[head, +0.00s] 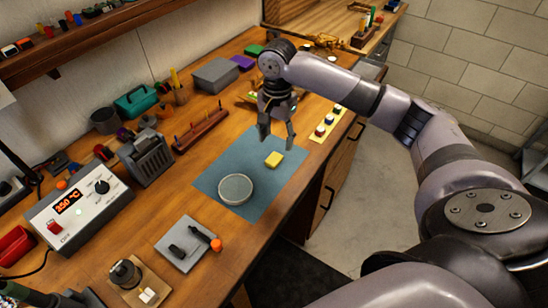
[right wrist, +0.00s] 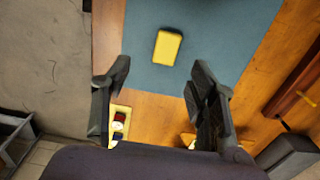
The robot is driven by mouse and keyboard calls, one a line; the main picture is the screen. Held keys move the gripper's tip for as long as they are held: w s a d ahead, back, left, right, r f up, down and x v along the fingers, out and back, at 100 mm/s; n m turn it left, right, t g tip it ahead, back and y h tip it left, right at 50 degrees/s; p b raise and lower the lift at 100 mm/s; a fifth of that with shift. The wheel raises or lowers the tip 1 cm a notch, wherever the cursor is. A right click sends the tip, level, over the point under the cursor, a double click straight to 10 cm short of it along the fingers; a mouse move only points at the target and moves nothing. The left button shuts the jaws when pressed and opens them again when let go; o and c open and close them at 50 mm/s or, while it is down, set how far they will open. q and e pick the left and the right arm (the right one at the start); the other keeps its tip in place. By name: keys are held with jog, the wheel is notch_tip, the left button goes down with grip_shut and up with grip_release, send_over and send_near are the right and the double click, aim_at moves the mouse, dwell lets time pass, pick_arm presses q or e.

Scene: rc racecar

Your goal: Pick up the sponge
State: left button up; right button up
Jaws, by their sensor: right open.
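The yellow sponge (head: 274,159) lies flat on the blue-grey mat (head: 212,180) on the wooden workbench, to the right of a round grey dish (head: 236,189). My right gripper (head: 277,143) is above the bench just behind the sponge in the head view, fingers pointing down, open and empty. In the right wrist view the sponge (right wrist: 168,47) lies beyond the two spread fingertips (right wrist: 160,78), between them from side to side and not touched by either. My left gripper is not clearly visible; only a dark part shows at the lower left corner of the head view.
A yellow strip with small pots (head: 327,124) lies near the bench's right edge, close to my right gripper. A soldering station (head: 78,210), a grey tray with tools (head: 188,244) and a brown rack (head: 201,130) stand around the mat. The mat's front part is clear.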

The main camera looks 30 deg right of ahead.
aim_at(274, 158)
jog(key=f, duration=0.2)
jog(key=shift+w+f, duration=0.2)
jog(key=shift+f, duration=0.6)
jog(key=shift+f+p, duration=0.4)
jog(key=shift+p, duration=0.1)
jog(key=f, duration=0.3)
jog(key=shift+w+a+f+p, duration=0.1)
jog(key=shift+w+f+p, duration=0.2)
jog(key=shift+w+p, duration=0.1)
jog(key=shift+f, duration=0.3)
pick_arm(q)
jog(key=shift+w+r, duration=1)
jog(key=shift+r, duration=0.1)
pick_arm(e)
jog(key=shift+s, duration=0.1)
jog(key=shift+c, duration=0.3)
jog(key=c, duration=0.8)
